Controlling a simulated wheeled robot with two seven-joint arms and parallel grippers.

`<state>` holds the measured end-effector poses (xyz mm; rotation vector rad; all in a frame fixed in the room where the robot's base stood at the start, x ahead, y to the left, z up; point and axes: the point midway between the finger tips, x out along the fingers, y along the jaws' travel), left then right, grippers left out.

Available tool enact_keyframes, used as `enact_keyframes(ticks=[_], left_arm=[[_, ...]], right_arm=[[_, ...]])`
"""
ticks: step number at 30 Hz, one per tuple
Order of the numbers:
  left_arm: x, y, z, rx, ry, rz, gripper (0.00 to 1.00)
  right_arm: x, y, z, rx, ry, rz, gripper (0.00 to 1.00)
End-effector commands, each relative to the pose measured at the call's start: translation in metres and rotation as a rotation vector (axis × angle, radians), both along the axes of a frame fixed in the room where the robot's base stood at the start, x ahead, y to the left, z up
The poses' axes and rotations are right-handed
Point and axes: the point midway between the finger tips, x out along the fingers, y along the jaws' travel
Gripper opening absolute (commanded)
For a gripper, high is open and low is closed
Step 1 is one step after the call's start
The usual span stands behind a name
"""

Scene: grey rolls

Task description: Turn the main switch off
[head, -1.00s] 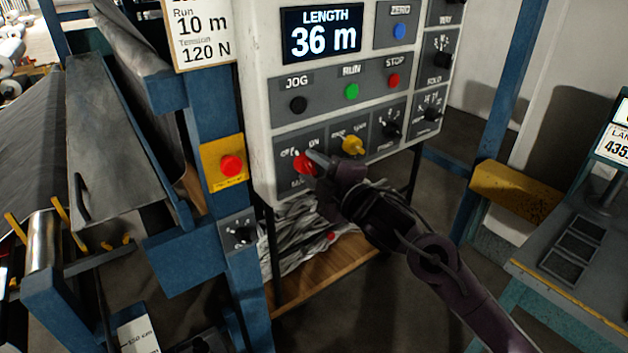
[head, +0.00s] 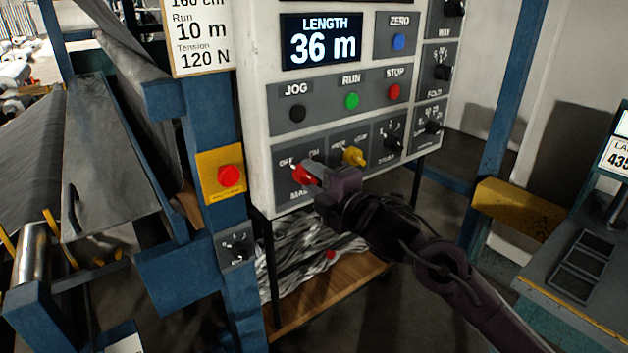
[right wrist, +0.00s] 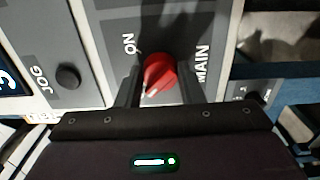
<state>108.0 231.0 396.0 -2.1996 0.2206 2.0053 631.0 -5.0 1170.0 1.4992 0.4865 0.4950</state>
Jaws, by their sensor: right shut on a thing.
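The main switch is a red knob (head: 302,174) at the lower left of the control panel, under the OFF and ON labels. It also shows in the right wrist view (right wrist: 160,72), beside the words ON and MAIN. Its white mark sits at the knob's lower left there, turned away from ON. My right gripper (head: 316,172) is at the knob, with one finger on each side of it in the right wrist view (right wrist: 160,88), and is shut on it. The gripper hides part of the knob and the label below. My left gripper is not in view.
A yellow knob (head: 354,157) sits close to the right of the red one, with black knobs (head: 392,142) beyond. JOG, RUN and STOP buttons (head: 395,92) are above. A red button on a yellow plate (head: 230,176) is on the blue post to the left.

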Motion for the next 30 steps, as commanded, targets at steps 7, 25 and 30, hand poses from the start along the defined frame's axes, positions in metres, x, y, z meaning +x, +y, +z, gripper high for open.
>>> enact_keyframes(ticks=[7, 25, 30], left_arm=[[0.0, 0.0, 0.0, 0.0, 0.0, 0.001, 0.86], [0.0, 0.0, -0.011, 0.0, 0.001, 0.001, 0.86], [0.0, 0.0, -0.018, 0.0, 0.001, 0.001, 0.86]], right_arm=[[0.0, 0.001, -0.001, -0.003, 0.002, 0.002, 0.48], [-0.026, -0.02, -0.004, -0.003, 0.001, -0.001, 0.56], [-0.049, -0.036, -0.004, -0.003, 0.0, -0.001, 0.56]])
